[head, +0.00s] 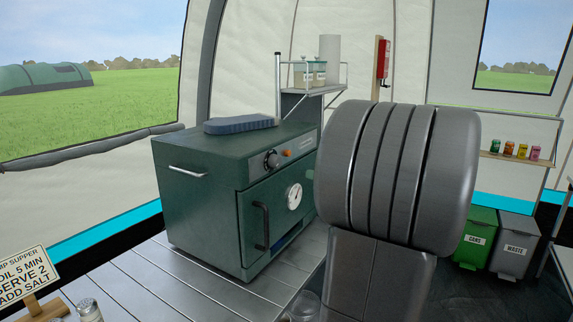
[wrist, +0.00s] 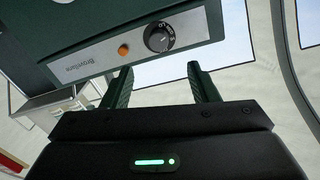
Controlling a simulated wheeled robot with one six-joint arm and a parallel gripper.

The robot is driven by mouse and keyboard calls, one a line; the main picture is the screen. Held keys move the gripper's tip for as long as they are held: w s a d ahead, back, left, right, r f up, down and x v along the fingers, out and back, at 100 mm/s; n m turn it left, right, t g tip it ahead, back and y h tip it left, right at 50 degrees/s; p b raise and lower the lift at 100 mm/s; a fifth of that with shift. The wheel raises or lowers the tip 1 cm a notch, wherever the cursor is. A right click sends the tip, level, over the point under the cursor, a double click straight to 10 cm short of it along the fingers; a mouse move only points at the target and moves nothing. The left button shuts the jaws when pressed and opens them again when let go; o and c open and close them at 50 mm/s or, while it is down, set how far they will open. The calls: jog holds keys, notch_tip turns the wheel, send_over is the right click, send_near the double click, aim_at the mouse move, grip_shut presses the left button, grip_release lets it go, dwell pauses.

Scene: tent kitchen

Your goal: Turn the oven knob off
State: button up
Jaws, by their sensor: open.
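The green oven (head: 200,220) stands on a slatted metal table in the head view. Its dark round knob (head: 271,159) is on the grey front panel, beside an orange light (head: 287,153). In the wrist view the knob (wrist: 158,38) shows close up with white markings around it; I cannot tell its exact setting. My gripper (wrist: 159,68) is open and empty, its two fingers pointing toward the panel. The knob appears beyond the fingertips, between their lines, and apart from them. In the head view my arm hides the gripper.
The oven door has a black handle (head: 262,226) and a dial gauge (head: 294,197). A blue-grey folded cloth or pad (head: 239,124) lies on the oven top. A wire shelf with jars (head: 310,74) stands behind. Green and grey bins (head: 513,245) are at right.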

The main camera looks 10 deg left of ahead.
aim_at(279, 163)
jog(key=p+x, duration=0.1)
jog(key=x, duration=1.1)
jog(key=shift+w+d, duration=0.1)
jog(key=shift+d, duration=0.05)
jog(key=c, duration=1)
